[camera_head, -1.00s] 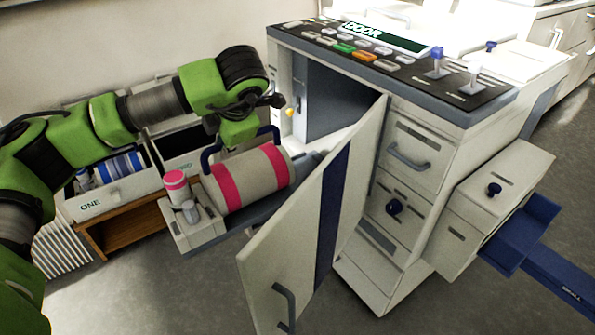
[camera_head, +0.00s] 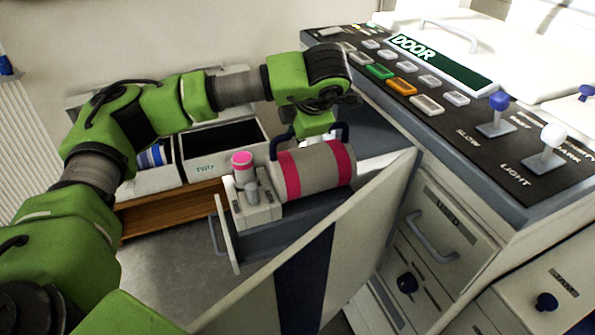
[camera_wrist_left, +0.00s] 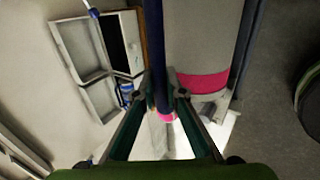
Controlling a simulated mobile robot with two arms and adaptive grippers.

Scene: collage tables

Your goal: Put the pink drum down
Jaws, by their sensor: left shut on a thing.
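The pink drum (camera_head: 318,168) is a grey cylinder with two pink bands and a dark blue handle. It lies on its side above a pulled-out tray (camera_head: 268,238) at the machine's open door. My left gripper (camera_head: 317,134) is over the drum, shut on its handle. In the left wrist view the fingers (camera_wrist_left: 160,95) close around the blue handle bar, with the drum (camera_wrist_left: 200,45) behind it. I cannot tell whether the drum touches the tray. My right gripper is not in view.
A small pink-capped bottle (camera_head: 243,166) stands at the tray's front end. The open white door (camera_head: 350,250) is close to the drum's right. The control panel (camera_head: 450,95) is at the upper right. An open box marked TWO (camera_head: 205,169) is on the left.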

